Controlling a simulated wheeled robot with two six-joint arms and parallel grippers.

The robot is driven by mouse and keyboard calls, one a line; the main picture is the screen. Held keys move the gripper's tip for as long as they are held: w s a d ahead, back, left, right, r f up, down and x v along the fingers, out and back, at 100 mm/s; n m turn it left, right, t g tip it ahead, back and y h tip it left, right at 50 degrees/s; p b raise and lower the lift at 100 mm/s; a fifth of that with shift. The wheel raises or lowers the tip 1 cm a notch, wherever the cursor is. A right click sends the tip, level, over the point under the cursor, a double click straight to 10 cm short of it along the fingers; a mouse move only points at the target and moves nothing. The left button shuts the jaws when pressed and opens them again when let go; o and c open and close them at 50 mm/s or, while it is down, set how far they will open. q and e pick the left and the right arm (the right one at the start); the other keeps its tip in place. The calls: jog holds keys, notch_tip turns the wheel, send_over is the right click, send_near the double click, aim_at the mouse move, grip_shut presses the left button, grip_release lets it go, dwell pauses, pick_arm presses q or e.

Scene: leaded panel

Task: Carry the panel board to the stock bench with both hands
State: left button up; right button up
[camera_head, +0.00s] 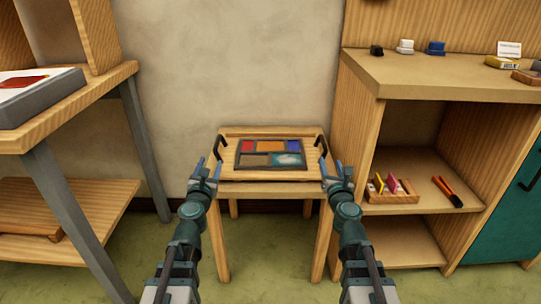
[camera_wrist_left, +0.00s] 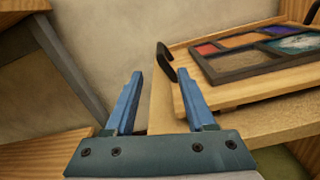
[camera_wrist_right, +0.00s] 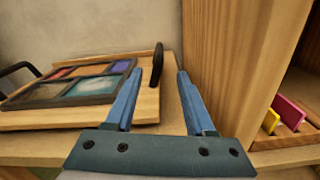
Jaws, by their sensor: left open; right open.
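The panel board (camera_head: 229,174) is a pale wooden board with a black handle at each side, lying on a small wooden table (camera_head: 233,211). On it lies a dark-framed leaded panel (camera_head: 270,154) with red, orange, blue, brown, green and teal panes. My left gripper (camera_head: 208,168) is open just in front of the left handle (camera_head: 219,146), apart from it. In the left wrist view that handle (camera_wrist_left: 165,62) stands beyond the fingers. My right gripper (camera_head: 334,170) is open by the right handle (camera_head: 323,146); in the right wrist view this handle (camera_wrist_right: 157,65) shows beyond the fingertips, empty between them.
A wooden shelf unit (camera_head: 361,150) stands close on the right, holding a rack of coloured pieces (camera_head: 393,193) and pens (camera_head: 447,191). A workbench (camera_head: 105,86) with a grey slab (camera_head: 40,100) is on the left. Green floor lies between.

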aim_at(217, 141)
pick_arm(q)
jog(key=w, duration=1.4)
jog(key=shift+d, duration=0.1)
pick_arm(e)
jog(key=w, duration=1.4)
pick_arm(q)
jog(key=shift+s, duration=0.1)
pick_arm(e)
jog(key=shift+s, duration=0.1)
pick_arm(q)
grip_shut()
pick_arm(e)
grip_shut()
